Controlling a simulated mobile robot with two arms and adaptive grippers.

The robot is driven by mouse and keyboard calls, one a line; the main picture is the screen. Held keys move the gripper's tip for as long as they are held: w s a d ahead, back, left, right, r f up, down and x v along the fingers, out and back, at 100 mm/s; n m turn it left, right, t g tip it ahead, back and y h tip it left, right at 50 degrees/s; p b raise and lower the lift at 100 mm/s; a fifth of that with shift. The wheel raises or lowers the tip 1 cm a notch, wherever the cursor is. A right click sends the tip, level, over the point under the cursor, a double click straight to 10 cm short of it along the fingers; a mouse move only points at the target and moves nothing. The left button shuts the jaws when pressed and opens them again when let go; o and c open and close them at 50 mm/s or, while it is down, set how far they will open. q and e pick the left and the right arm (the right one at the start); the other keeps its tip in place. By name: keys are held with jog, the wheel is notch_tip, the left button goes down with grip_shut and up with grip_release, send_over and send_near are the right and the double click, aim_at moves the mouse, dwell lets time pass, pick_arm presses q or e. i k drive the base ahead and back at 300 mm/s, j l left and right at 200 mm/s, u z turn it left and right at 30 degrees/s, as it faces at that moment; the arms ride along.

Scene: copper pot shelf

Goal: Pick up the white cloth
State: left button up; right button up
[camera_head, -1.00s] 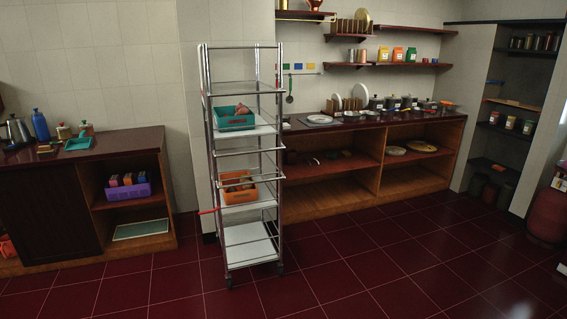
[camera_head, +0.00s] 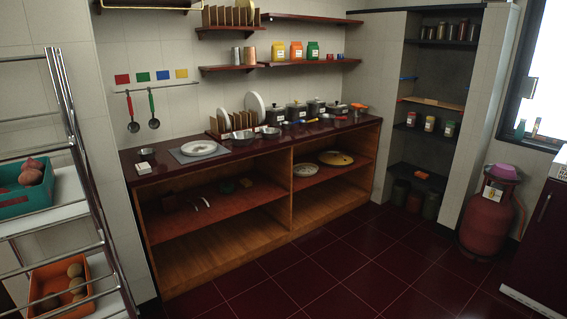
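I cannot make out a white cloth for certain. A small white item (camera_head: 146,152) lies on the left end of the dark red counter (camera_head: 150,173), but it is too small to tell whether it is cloth. A white plate (camera_head: 199,148) sits to its right on a grey square. Neither of my grippers is in view.
A metal rack (camera_head: 75,130) with a teal crate (camera_head: 24,203) and an orange crate (camera_head: 40,287) stands close on the left. A red gas cylinder (camera_head: 487,220) stands at the right by a dark cabinet (camera_head: 540,245). The tiled floor (camera_head: 350,265) between is clear.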

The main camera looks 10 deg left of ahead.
aim_at(144, 168)
jog(key=i+u, duration=0.15)
jog(key=i, duration=0.4)
jog(key=i+l+u, duration=0.2)
jog(key=i, duration=0.3)
jog(key=i+u, duration=0.15)
jog(key=i, duration=0.4)
jog(key=i+l+u, duration=0.15)
jog(key=i, duration=0.35)
jog(key=l, duration=0.1)
